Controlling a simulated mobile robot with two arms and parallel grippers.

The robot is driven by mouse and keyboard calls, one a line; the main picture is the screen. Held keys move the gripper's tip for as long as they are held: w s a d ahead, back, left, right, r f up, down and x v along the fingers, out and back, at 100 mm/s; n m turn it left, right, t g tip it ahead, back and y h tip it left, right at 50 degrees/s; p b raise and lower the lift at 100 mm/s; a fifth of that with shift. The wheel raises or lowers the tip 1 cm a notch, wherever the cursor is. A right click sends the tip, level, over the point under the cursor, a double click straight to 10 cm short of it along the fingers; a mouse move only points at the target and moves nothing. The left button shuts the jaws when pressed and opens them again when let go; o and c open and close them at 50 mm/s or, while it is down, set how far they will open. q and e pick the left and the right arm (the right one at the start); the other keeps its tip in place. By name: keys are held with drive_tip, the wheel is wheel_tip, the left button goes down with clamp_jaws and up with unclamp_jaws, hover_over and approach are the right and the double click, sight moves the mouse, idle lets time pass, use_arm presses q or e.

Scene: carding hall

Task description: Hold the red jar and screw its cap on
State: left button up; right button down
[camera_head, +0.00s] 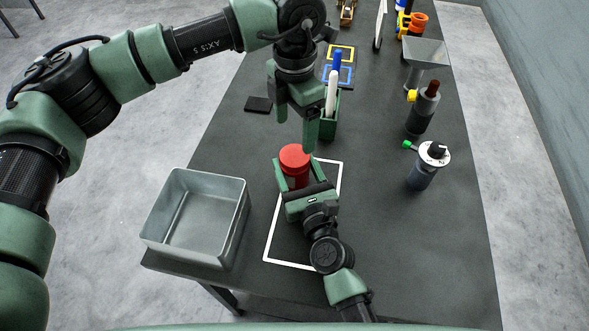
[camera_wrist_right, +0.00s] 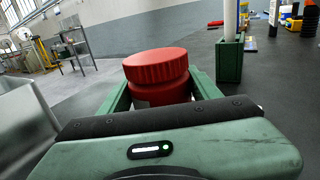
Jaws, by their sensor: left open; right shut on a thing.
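The red jar (camera_head: 297,181) stands upright inside the white outline on the table, and it also shows in the right wrist view (camera_wrist_right: 165,94). Its ribbed red cap (camera_head: 295,156) sits on top of the jar, as the right wrist view also shows (camera_wrist_right: 155,68). I cannot tell how tight it is. My right gripper (camera_head: 296,167) is shut on the jar body, one finger on each side, below the cap. My left gripper (camera_head: 296,137) is open and empty, pointing down above and just behind the cap. The jar's lower part is hidden by my right gripper.
A grey open bin (camera_head: 195,256) stands at the table's left front corner. A green holder (camera_head: 328,128) with a white and a blue stick is close behind the jar. The table between is clear.

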sight(295, 155)
idle(0.3)
use_arm(q)
drive_tip(key=shift+f, duration=4)
drive_tip(key=c, duration=1.5)
drive_tip(key=o, duration=1.7)
drive_tip(key=shift+c, duration=0.2)
wheel_tip(295, 155, up, 12)
